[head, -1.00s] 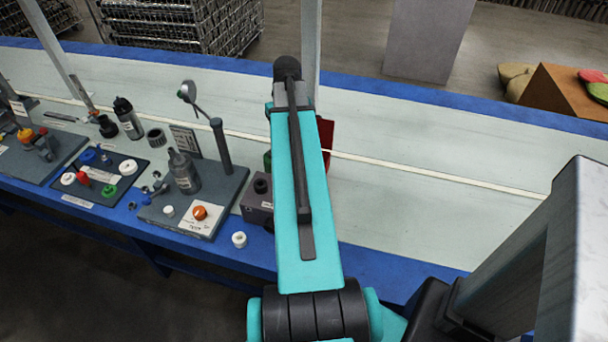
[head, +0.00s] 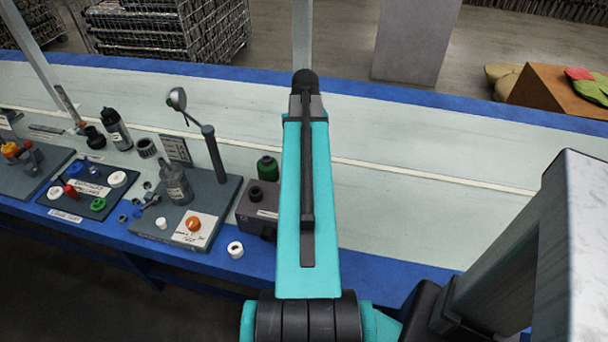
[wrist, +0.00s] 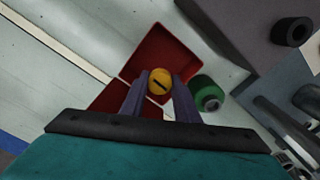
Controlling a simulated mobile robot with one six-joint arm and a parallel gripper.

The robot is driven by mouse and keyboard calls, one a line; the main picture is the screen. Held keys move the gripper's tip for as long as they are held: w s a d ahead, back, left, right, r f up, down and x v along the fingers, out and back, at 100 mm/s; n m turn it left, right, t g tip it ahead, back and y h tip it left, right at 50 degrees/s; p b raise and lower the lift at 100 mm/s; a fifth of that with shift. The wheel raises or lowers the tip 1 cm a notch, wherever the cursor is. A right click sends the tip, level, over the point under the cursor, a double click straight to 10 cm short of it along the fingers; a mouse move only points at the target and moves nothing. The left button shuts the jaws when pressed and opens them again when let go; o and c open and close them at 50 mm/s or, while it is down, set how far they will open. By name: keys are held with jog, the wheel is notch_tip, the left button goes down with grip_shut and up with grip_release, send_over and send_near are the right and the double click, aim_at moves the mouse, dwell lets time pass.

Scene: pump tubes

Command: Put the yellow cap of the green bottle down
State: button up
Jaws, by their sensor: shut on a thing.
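The yellow cap (wrist: 159,81) is between my gripper's (wrist: 160,84) two fingertips in the wrist view, and the gripper is shut on it. A dark slot or mark shows on the cap. The green bottle (wrist: 208,94) is just right of the fingers in the wrist view, with an opening or neck facing the camera. In the head view the green bottle (head: 267,168) stands left of my arm, behind a dark grey box. My gripper and the cap are hidden behind my arm in the head view.
A red tray or box (wrist: 165,45) lies behind the cap in the wrist view; I cannot tell the cap's height above it. The grey box (head: 249,200) is close to the bottle. Several bottles and fittings crowd the left. The bench (head: 430,210) is clear to the right.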

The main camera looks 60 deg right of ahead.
jog(key=shift+f, duration=2.8)
jog(key=shift+f, duration=1.85)
jog(key=shift+f, duration=0.15)
jog(key=o, duration=1.2)
jog(key=shift+r, duration=0.2)
jog(key=shift+r, duration=5.95)
